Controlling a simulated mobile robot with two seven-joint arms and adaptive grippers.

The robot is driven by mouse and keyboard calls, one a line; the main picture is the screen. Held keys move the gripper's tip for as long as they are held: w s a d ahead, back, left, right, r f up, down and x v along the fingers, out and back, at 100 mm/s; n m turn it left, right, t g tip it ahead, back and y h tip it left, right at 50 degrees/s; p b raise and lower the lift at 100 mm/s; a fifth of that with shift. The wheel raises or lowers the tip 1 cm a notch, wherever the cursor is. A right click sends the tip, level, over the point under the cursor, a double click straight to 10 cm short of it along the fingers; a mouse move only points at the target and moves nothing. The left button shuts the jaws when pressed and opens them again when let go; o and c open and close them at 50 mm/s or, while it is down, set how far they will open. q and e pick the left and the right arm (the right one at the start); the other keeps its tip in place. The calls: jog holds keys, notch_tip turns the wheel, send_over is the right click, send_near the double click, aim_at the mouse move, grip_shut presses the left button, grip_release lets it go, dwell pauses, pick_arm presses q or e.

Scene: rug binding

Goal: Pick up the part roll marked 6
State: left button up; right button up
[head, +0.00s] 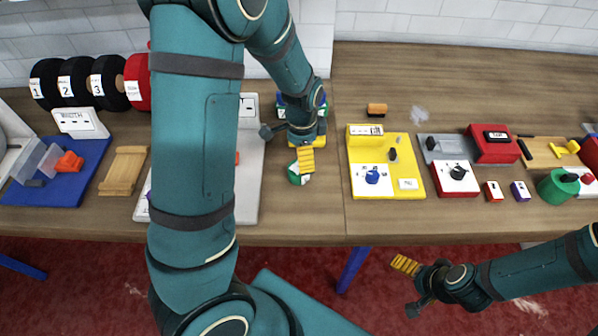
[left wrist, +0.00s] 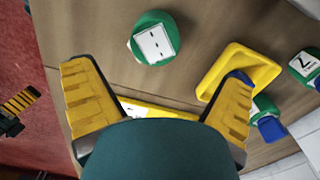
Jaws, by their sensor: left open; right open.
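A green roll with a white label (left wrist: 152,42) stands on the table in the left wrist view, ahead of my left gripper's fingers. The mark on its label is too small to read. In the head view a green roll (head: 294,178) shows beside my left gripper (head: 304,158), partly hidden by the yellow finger. My left gripper is open and empty, with its fingers (left wrist: 158,75) spread wide, and apart from the roll in the wrist view. My right gripper (head: 405,284) is open and empty, in front of the table over the red floor.
A yellow tray (left wrist: 238,52) and other green rolls (left wrist: 305,66) lie near the left gripper. A yellow board (head: 416,183) stands to the right. Black rolls (head: 78,80) and a red roll (head: 137,90) stand at the back left. My left arm hides part of the white panel (head: 249,178).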

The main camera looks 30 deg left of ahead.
aim_at(298, 172)
pick_arm(q)
jog(key=shift+f, duration=0.95)
jog(key=f, duration=0.2)
jog(key=s+f+b, duration=0.1)
jog(key=f, duration=0.1)
jog(key=shift+f, duration=0.75)
jog(key=c, duration=1.3)
